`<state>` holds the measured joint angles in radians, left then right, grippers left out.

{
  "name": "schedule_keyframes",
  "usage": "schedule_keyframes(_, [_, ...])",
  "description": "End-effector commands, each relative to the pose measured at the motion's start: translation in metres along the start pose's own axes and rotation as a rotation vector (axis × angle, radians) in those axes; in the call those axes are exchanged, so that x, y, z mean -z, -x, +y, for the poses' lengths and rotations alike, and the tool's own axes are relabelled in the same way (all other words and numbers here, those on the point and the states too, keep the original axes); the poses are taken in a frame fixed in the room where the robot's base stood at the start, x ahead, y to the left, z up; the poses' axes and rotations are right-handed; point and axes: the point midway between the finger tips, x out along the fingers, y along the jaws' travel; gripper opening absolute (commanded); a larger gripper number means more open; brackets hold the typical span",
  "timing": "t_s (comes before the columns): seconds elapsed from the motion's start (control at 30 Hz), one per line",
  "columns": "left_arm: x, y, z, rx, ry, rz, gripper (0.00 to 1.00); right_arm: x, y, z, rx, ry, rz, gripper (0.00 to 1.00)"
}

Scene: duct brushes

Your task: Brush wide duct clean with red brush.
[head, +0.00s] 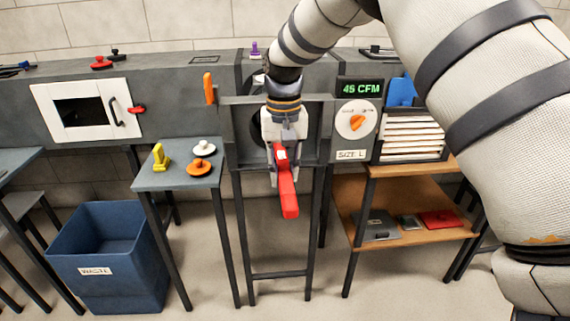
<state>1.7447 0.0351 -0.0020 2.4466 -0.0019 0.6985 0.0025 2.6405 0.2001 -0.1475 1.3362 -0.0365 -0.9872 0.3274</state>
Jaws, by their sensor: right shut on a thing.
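My right gripper (279,168) hangs in front of the dark framed opening (258,132) in the grey duct and is shut on the red brush. The red brush (287,195) points down and toward me from between the fingers. Its upper part is partly hidden by the gripper, and I cannot make out its bristles. The gripper and arm cover much of the opening, so its inside cannot be seen well. My left gripper is not in view.
A small grey table (178,180) at the left holds a yellow piece (160,157), an orange disc (200,168) and a white-topped disc (203,148). A blue waste bin (108,258) stands on the floor. A "45 CFM" display (361,89) sits above an orange dial (356,122). A wooden shelf (400,208) stands right.

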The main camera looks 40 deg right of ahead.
Motion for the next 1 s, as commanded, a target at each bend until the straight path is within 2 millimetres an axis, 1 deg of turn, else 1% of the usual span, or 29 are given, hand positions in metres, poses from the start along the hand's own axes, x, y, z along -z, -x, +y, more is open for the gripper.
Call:
schedule_keyframes(0.03, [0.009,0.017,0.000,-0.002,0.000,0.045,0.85,-0.008,0.019,0.000,0.013,0.002,0.021,0.00])
schedule_keyframes(0.43, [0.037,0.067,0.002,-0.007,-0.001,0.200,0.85,-0.071,0.018,0.000,0.015,0.001,0.025,0.00])
schedule_keyframes(0.47, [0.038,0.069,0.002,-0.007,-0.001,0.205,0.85,-0.076,0.017,0.000,0.014,0.000,0.024,0.00])
schedule_keyframes(0.53, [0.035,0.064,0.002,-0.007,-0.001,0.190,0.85,-0.087,0.010,-0.001,0.008,0.001,0.014,0.00])
schedule_keyframes(0.63, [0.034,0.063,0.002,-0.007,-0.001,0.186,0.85,-0.103,0.007,0.000,0.005,0.001,0.010,0.00])
schedule_keyframes(1.0, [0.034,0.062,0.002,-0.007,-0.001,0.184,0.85,-0.160,0.006,0.000,0.005,0.001,0.009,0.00])
